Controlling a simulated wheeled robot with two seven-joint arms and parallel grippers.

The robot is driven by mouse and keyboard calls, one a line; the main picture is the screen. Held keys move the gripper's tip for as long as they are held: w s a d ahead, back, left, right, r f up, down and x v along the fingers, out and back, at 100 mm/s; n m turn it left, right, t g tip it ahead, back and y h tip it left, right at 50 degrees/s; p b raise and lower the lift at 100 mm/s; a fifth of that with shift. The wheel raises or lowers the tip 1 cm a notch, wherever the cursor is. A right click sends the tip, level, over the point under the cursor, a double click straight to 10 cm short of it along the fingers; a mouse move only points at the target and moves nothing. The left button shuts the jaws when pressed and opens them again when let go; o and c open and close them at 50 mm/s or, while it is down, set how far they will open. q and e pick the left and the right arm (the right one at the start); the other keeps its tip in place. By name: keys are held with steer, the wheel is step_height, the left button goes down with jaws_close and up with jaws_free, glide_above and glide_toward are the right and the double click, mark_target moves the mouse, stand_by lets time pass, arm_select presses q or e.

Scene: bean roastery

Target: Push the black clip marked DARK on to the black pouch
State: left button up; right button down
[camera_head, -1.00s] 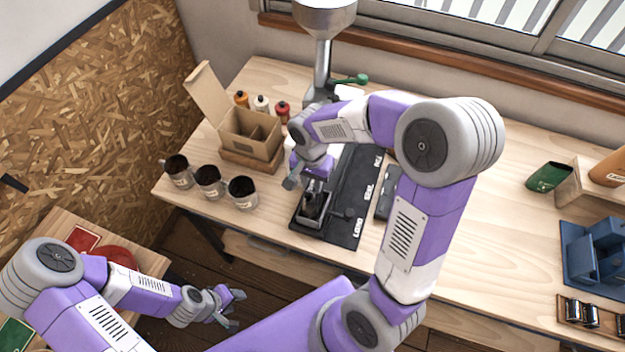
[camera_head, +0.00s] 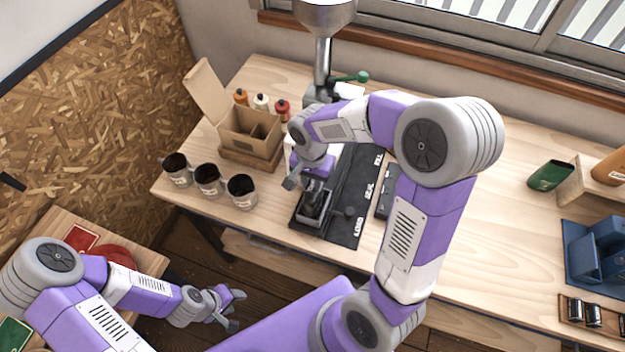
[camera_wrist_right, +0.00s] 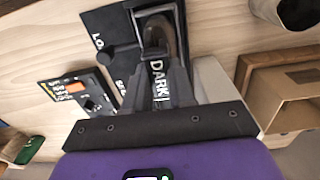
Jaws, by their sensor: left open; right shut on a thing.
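My right gripper (camera_head: 312,190) is over the near end of the black station (camera_head: 345,222), at the end marked LOAD. In the right wrist view it is shut on the black clip marked DARK (camera_wrist_right: 158,82), whose white letters show between the fingers. Just beyond the clip is the black pouch (camera_wrist_right: 157,32), standing in a metal-edged holder with a brownish opening. The clip and the pouch's mouth are very close; I cannot tell if they touch. The gripper partly hides the pouch in the head view. My left gripper (camera_head: 230,308) is open and empty, low at the left.
Three dark-filled cups (camera_head: 208,180) and an open cardboard box (camera_head: 250,130) stand left of the station. A small control box (camera_wrist_right: 78,90) lies beside it. A green pouch (camera_head: 550,176) and blue fixture (camera_head: 598,250) are at the right. The table's middle right is clear.

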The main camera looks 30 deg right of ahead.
steer(key=shift+c, duration=1.9)
jaws_free()
steer(key=shift+r, duration=0.1)
steer(key=shift+r+p, duration=2.75)
steer(key=shift+r, duration=0.7)
